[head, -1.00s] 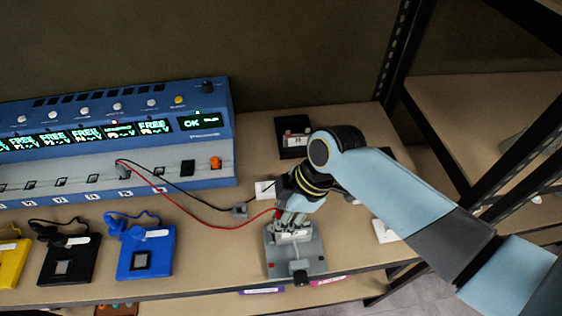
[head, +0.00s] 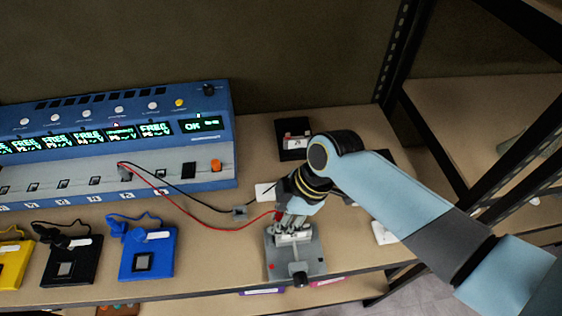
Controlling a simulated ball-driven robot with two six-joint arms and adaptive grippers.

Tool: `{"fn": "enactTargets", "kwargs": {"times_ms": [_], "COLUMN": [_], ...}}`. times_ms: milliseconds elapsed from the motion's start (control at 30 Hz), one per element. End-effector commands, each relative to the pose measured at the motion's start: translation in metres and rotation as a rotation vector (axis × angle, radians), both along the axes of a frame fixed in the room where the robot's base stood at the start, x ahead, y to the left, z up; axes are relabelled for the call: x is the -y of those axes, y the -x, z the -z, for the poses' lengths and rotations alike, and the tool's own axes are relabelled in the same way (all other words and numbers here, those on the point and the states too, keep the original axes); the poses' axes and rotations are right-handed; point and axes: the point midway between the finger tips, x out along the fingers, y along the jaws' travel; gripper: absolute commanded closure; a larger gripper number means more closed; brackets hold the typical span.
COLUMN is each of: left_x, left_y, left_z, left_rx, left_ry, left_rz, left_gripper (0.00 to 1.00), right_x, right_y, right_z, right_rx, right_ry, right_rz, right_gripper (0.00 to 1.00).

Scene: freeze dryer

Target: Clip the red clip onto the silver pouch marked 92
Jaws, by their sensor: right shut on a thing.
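My right gripper (head: 291,222) points down over a grey holder (head: 312,262) near the table's front edge. It is shut on a small red clip (head: 278,215) at the end of a red lead; the fingers hide most of the clip. A small pale, silvery piece (head: 293,238) lies on the holder just under the fingertips. It may be the silver pouch, but no number 92 can be read, and I cannot tell whether the clip touches it. My left gripper is not in view.
A blue multi-channel charger (head: 110,150) with lit displays stands at the back left. Red and black leads run from it to a small grey connector (head: 240,211) and the gripper. Blue (head: 160,262), black and yellow packs line the front left. A black block (head: 293,127) sits behind.

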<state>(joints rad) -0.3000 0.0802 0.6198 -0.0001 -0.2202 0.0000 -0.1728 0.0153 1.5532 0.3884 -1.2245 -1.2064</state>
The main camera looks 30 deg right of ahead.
Motion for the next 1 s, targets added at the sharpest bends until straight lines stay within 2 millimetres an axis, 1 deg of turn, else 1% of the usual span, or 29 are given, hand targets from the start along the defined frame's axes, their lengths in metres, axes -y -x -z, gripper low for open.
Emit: {"fn": "enactTargets", "kwargs": {"times_ms": [367,1000], "left_x": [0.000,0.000], "left_y": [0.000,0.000], "left_z": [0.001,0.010], "left_rx": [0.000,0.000], "left_ry": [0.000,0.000], "left_rz": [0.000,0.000], "left_gripper": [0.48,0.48], "right_x": [0.000,0.000], "right_y": [0.000,0.000], "right_z": [0.002,0.015], "right_rx": [0.000,0.000], "right_ry": [0.000,0.000], "right_rz": [0.000,0.000], "right_gripper": [1.00,1.00]}}
